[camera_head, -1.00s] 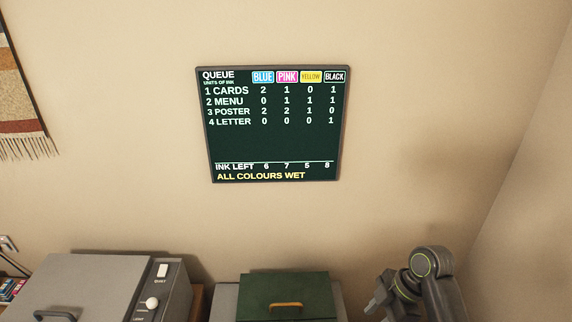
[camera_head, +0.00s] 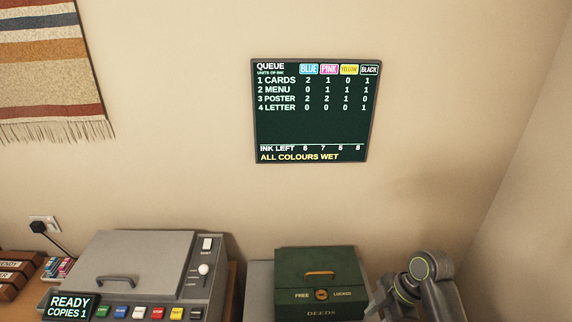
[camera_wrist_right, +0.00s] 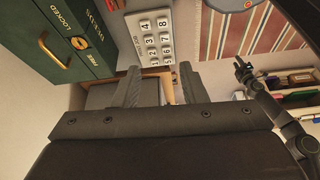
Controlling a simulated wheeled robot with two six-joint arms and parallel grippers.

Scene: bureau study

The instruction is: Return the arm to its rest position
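My right arm rises at the lower right of the head view, bent at a dark joint with a green ring. Its gripper is not clear there. In the right wrist view my right gripper (camera_wrist_right: 160,88) shows two dark fingers spread apart with nothing held between them. Another dark arm enters at the right of that view, apparently my left one. Its small gripper end (camera_wrist_right: 243,70) is too far to tell open from shut. No left arm shows in the head view.
A green DEEDS box (camera_head: 318,282) stands beside my right arm. A grey copier (camera_head: 145,265) with coloured buttons and a READY display (camera_head: 70,307) is left of it. A queue board (camera_head: 312,110) hangs on the wall. A numbered keypad (camera_wrist_right: 152,40) shows in the wrist view.

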